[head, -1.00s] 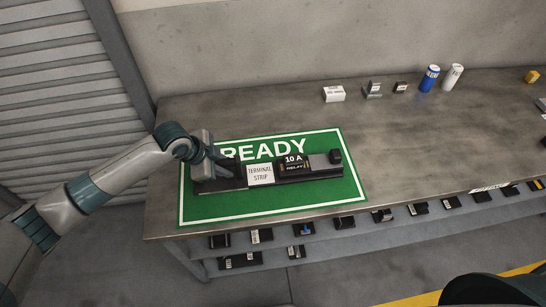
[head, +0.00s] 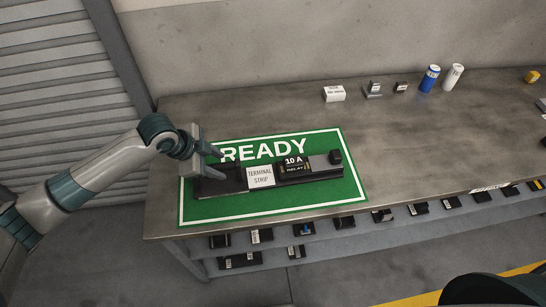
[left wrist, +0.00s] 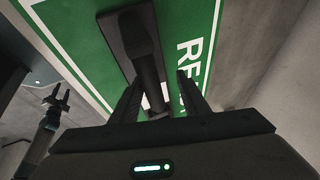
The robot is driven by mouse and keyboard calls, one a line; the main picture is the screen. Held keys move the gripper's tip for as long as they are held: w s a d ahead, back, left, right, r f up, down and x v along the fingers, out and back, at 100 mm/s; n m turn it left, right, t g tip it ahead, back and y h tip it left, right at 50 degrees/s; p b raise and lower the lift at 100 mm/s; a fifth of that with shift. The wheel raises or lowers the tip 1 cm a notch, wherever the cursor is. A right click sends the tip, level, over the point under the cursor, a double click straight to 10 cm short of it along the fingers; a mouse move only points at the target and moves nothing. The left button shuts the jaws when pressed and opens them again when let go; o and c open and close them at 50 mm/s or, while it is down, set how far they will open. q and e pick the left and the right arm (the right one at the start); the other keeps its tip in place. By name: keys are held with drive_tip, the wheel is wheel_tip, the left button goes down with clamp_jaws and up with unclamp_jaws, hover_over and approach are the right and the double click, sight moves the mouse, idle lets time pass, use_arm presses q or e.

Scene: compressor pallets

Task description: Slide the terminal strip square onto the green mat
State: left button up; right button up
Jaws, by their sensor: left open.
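The terminal strip (head: 261,176), a long black bar with a white label and a 10 A relay (head: 294,164) on it, lies on the green mat (head: 215,212) marked READY. It lies within the mat's white border, nearly parallel to its long edges, with a slight tilt. My left gripper (head: 215,164) is open at the strip's left end, just above it. My right gripper does not show in the head view.
The grey bench (head: 400,150) is clear right of the mat. At the back stand a white box (head: 334,94), small devices (head: 374,88), a blue can (head: 429,78) and a white can (head: 453,76). A lower shelf (head: 360,229) holds several small black parts.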

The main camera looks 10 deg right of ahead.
use_arm(q)
drive_tip(key=v, duration=0.7)
drive_tip(key=shift+a+r, duration=0.1)
drive_tip(key=shift+r, duration=0.25)
